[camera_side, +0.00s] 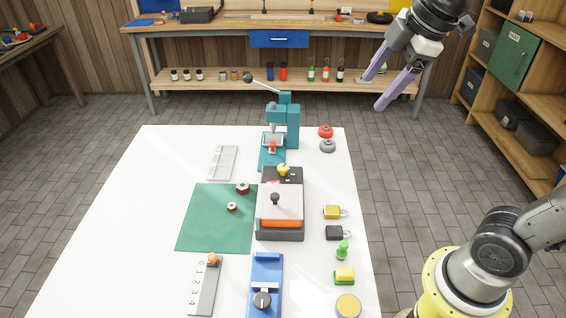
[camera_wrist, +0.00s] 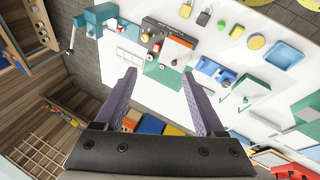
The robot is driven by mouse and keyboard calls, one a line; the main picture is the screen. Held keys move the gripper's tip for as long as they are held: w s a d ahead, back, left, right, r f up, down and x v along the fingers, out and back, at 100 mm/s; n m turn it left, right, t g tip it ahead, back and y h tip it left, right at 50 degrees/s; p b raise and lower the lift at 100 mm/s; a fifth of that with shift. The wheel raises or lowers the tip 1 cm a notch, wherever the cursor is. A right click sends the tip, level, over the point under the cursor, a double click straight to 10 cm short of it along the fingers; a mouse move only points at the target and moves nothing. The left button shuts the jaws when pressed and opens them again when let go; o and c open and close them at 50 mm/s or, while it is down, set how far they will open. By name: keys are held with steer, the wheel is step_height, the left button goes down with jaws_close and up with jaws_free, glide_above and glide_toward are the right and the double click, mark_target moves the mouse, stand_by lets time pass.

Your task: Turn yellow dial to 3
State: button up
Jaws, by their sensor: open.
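The yellow dial (camera_side: 283,169) sits on the dark top panel at the far end of a grey box (camera_side: 280,213) on the white table. In the wrist view the yellow dial (camera_wrist: 145,38) is small, near the upper middle. Its pointer and number marks are too small to read. My gripper (camera_side: 373,92) is open and empty, high up at the upper right of the side view, well apart from the dial. Its two purple fingers also show in the wrist view (camera_wrist: 159,73), spread apart with nothing between them.
The box carries a black knob (camera_side: 275,198). Nearby are a teal press (camera_side: 290,125) with a raised lever, a green mat (camera_side: 210,225), a numbered slider (camera_side: 204,290), a blue device (camera_side: 267,270) and two padlocks (camera_side: 332,212). The table's left side is clear.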

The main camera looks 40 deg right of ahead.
steer(key=w+n, duration=0.3)
steer(key=w, duration=0.4)
steer(key=n+g, duration=0.3)
steer(key=g, duration=0.2)
glide_above(283, 167)
step_height(283, 167, down, 19)
step_height(283, 167, down, 15)
steer(key=shift+r, duration=0.15)
steer(key=shift+c, duration=0.2)
jaws_close()
